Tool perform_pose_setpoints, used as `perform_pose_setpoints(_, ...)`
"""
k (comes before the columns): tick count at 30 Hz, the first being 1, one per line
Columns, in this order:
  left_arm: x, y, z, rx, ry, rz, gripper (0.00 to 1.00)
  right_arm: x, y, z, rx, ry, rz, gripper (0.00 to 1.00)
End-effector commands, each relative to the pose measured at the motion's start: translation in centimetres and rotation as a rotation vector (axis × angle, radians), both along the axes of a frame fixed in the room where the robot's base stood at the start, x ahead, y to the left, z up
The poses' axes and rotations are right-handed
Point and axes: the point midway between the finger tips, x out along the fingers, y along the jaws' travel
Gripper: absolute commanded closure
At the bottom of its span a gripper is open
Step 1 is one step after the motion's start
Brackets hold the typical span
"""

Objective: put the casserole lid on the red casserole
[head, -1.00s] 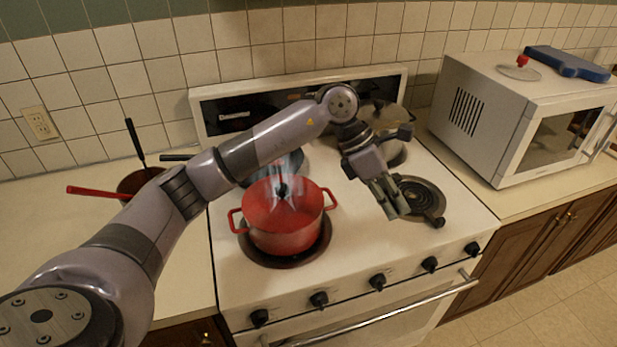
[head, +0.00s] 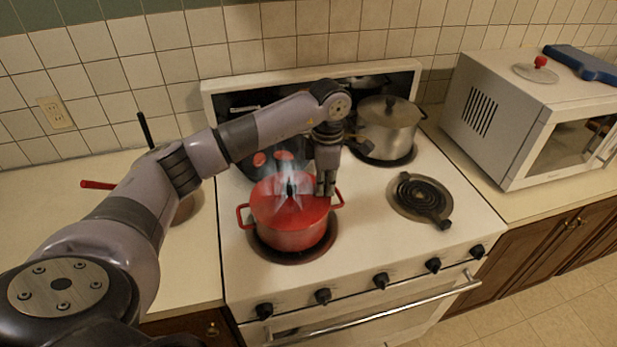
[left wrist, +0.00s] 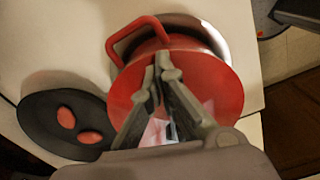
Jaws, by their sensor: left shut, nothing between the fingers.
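The red casserole (head: 288,236) stands on the front left burner, a handle on each side. A red lid (head: 312,203) with a black knob appears to lie over its mouth; a pale, streaky glare covers part of it, and I cannot tell how exactly it is seated. My left gripper (head: 325,190) points down at the right side of the lid, shut and empty. In the left wrist view the shut fingers (left wrist: 163,65) reach over the red lid (left wrist: 215,85), and a casserole handle (left wrist: 128,36) shows beyond. The knob is hidden there. My right gripper is out of view.
A black pan (left wrist: 40,120) with two red pieces lies behind the casserole. A steel pot (head: 390,130) stands on the back right burner. A glass lid with a red knob (head: 536,72) lies on the microwave (head: 500,115).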

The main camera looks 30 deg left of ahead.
Motion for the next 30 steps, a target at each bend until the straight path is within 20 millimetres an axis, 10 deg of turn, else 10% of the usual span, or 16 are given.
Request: perform_pose_setpoints(30,-3.1,4.5,0.3,0.002,0.0,0.003,1.0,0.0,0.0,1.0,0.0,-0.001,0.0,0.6)
